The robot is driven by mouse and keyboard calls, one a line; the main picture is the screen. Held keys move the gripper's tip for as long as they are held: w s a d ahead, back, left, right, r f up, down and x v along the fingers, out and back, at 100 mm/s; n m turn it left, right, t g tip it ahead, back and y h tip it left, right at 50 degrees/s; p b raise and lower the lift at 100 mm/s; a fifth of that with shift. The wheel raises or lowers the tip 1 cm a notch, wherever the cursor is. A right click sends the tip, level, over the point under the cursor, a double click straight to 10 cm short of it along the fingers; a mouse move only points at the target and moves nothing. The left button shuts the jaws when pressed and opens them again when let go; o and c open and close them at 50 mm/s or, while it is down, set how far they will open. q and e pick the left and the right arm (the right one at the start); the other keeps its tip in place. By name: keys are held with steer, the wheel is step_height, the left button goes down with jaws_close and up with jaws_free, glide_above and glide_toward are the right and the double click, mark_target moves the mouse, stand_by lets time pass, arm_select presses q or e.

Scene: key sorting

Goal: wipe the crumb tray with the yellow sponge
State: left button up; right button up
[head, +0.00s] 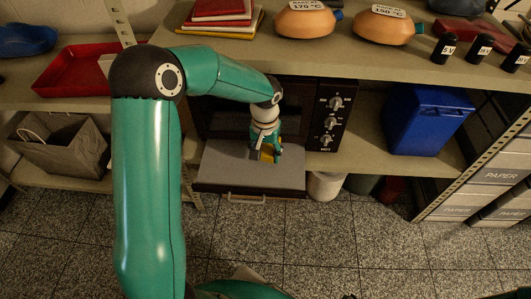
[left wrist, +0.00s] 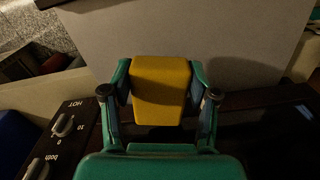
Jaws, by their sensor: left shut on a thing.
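The crumb tray (head: 228,166) is a flat grey sheet pulled out below the dark oven, with a handle (head: 246,198) at its front edge. My left gripper (head: 268,154) is over the right part of the tray, in front of the oven. It is shut on the yellow sponge (left wrist: 160,85), which sits between both fingers in the left wrist view. The sponge shows only as a small yellow patch in the head view (head: 266,154). Whether the sponge touches the tray I cannot tell. My right gripper is not in view.
The oven's knob panel (head: 330,118) is just right of my left gripper. A blue bin (head: 424,118) stands on the shelf farther right. A red tray (head: 75,70) and a grey bag (head: 60,145) are at left. A white bucket (head: 325,185) stands below the shelf.

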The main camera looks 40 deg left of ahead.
arm_select(q)
steer(key=shift+r+p, duration=1.2)
steer(key=shift+r, duration=0.35)
steer(key=shift+f, duration=0.1)
